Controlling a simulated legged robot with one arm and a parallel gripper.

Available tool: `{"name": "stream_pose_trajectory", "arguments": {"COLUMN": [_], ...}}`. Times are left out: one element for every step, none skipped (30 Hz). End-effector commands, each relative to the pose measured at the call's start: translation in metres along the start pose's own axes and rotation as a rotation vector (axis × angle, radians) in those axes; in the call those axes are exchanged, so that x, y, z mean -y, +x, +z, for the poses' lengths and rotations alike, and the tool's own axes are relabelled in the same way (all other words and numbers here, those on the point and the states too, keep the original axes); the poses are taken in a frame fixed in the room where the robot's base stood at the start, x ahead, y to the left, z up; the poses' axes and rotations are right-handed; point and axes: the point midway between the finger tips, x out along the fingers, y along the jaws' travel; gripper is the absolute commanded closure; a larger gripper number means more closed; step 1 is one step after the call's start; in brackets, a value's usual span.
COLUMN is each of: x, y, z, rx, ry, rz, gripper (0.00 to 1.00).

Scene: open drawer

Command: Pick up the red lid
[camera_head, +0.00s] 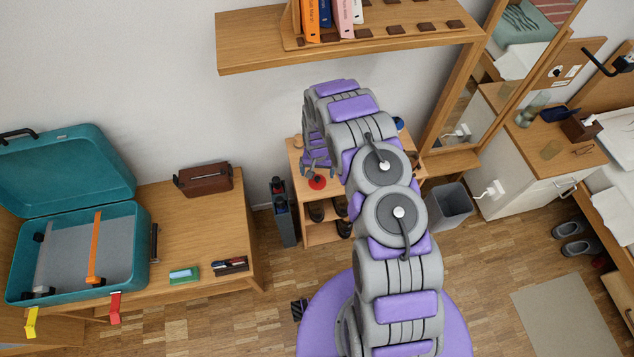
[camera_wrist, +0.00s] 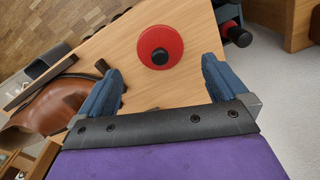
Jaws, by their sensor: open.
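The red lid (camera_wrist: 161,40) is a round red disc with a dark knob in its middle. It lies on a light wooden top in the wrist view, just ahead of my gripper (camera_wrist: 161,80). My gripper is open, with its two blue-grey fingers spread apart and nothing between them. The lid sits beyond the fingertips, roughly centred between them. In the head view the red lid (camera_head: 317,182) rests on the small wooden shelf unit (camera_head: 296,165), below my gripper (camera_head: 317,168). My arm hides part of that shelf top.
A brown leather item (camera_wrist: 45,112) lies near the left finger in the wrist view. Dumbbells (camera_wrist: 236,32) with red ends stand beside the shelf. A wooden wall shelf (camera_head: 240,48) with books hangs above my arm. A waste bin (camera_head: 450,205) stands right of the shelf unit.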

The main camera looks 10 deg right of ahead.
Motion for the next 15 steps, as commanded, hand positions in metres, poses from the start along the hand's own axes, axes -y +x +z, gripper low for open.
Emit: {"name": "stream_pose_trajectory", "arguments": {"x": [0.000, 0.000, 0.000, 0.000, 0.000, 0.000, 0.000, 0.000, 0.000, 0.001, 0.001, 0.001, 0.001, 0.001, 0.001], "y": [0.003, 0.004, 0.006, 0.009, 0.012, 0.017, 0.021, 0.026, 0.032, 0.037, 0.041, 0.046, 0.049, 0.051, 0.054], "z": [0.000, 0.000, 0.001, 0.001, 0.001, 0.001, 0.002, 0.002, 0.002, 0.002, 0.002, 0.001, 0.001, 0.001, 0.001], "rx": [0.000, 0.000, 0.001, 0.001, 0.002, 0.002, 0.003, 0.003, 0.003, 0.003, 0.002, 0.001, 0.000, 0.000, -0.001], "ry": [0.000, 0.000, 0.000, 0.000, 0.000, -0.001, -0.001, -0.001, -0.002, -0.002, -0.001, 0.000, 0.000, 0.000, -0.001], "rz": [0.000, 0.000, 0.000, 0.000, 0.001, 0.001, 0.001, 0.001, 0.001, 0.001, 0.001, 0.001, 0.000, 0.000, 0.000], "gripper": [0.00, 0.00, 0.00, 0.00, 0.00, 0.00, 0.00, 0.00, 0.00, 0.00, 0.00, 0.00, 0.00, 0.00, 0.00]}}
